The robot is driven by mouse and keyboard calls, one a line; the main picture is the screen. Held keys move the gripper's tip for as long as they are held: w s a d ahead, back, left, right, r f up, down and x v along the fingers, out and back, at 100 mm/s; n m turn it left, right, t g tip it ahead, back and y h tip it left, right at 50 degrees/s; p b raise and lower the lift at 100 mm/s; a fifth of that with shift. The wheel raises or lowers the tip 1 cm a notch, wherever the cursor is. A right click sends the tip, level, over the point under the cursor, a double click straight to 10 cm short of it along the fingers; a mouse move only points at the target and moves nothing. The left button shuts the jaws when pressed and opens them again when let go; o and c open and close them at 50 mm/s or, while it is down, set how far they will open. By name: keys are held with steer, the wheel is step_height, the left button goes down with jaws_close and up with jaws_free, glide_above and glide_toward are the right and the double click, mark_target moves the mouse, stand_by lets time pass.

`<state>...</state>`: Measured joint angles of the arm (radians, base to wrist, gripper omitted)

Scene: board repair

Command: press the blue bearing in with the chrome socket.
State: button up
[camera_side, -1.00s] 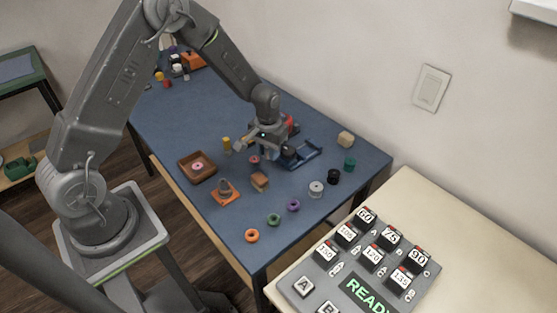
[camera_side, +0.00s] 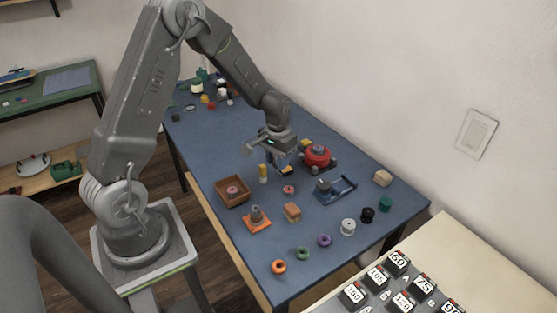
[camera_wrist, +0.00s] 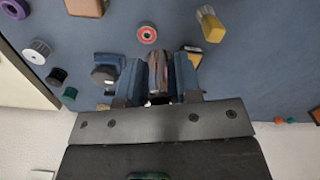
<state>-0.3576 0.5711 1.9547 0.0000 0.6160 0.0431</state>
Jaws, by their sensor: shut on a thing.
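My gripper (camera_side: 280,158) is above the middle of the table in the side view. In the wrist view its two blue fingers (camera_wrist: 157,92) are shut on a shiny upright cylinder (camera_wrist: 158,72) with brown and grey streaks, which looks like the chrome socket. In the side view this held thing is mostly hidden by the fingers. A blue fixture (camera_side: 337,188) holding a grey round part stands to the right of my gripper; it also shows in the wrist view (camera_wrist: 109,62). I cannot pick out a blue bearing in either view; it may be hidden.
A yellow-topped cylinder (camera_side: 263,173) and a red ring (camera_side: 289,189) are in front. A wooden tray (camera_side: 220,198), wood block (camera_side: 292,212), white spool (camera_side: 348,227) and coloured rings lie nearer the front.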

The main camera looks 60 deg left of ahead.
steer(key=c, duration=0.3)
step_height(320, 180, up, 3)
glide_above(319, 148)
steer(key=shift+s, duration=0.15)
steer(key=shift+f, duration=3)
